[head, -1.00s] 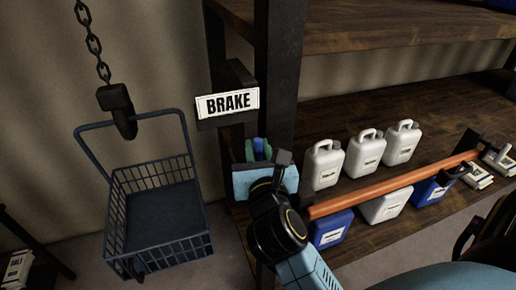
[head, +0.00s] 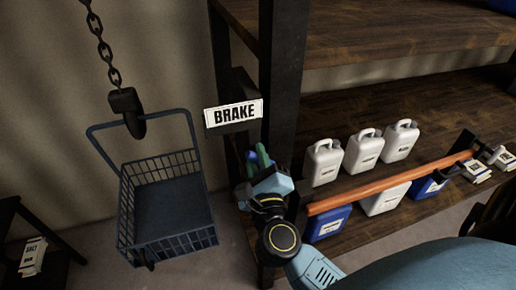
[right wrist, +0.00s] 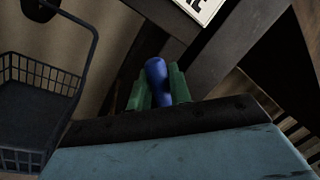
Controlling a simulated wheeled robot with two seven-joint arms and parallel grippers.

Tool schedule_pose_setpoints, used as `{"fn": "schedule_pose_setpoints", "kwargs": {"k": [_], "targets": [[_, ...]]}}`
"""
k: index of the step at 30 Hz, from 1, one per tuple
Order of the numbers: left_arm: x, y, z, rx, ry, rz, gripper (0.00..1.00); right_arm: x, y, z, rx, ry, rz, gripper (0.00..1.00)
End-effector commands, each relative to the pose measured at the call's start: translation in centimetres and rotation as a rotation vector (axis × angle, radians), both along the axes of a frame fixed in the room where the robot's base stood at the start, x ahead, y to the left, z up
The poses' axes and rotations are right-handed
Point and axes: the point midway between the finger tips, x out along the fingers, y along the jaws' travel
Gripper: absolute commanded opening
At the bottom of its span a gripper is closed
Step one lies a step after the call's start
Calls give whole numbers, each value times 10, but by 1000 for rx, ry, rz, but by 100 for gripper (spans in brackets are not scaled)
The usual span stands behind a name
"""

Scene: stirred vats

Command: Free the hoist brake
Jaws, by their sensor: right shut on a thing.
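The BRAKE sign (head: 233,115) is fixed on a dark bracket beside the shelf post. Below it is the blue brake handle (head: 252,157), mostly hidden by my right gripper (head: 261,160). In the right wrist view the blue handle (right wrist: 157,82) stands between the green fingers of my right gripper (right wrist: 158,92), which are shut on it. The sign's corner shows at the top of that view. The hoist's chain and dark hook (head: 127,110) carry a blue wire basket (head: 165,205) to the left, hanging clear of my gripper. My left gripper is out of view.
A wooden shelf (head: 440,110) on the right holds white jugs (head: 363,152), with blue and white containers below behind an orange bar (head: 390,182). The dark shelf post (head: 284,80) stands close to my right gripper. Salt packets (head: 33,255) lie at lower left.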

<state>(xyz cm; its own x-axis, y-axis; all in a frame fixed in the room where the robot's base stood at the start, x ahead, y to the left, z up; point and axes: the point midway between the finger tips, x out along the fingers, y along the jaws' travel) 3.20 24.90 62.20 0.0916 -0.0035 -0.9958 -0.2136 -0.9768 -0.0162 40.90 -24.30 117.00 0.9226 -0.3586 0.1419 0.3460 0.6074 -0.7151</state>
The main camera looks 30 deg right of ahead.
Motion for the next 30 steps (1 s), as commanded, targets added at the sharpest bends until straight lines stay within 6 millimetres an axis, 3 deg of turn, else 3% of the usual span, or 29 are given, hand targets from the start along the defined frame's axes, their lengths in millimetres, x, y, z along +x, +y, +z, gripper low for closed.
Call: {"fn": "schedule_pose_setpoints", "kwargs": {"k": [15,30], "targets": [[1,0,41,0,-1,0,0,1,3,-3,-465,111,1,0],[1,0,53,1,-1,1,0,1,4,-8,-720,171,-1,0]]}}
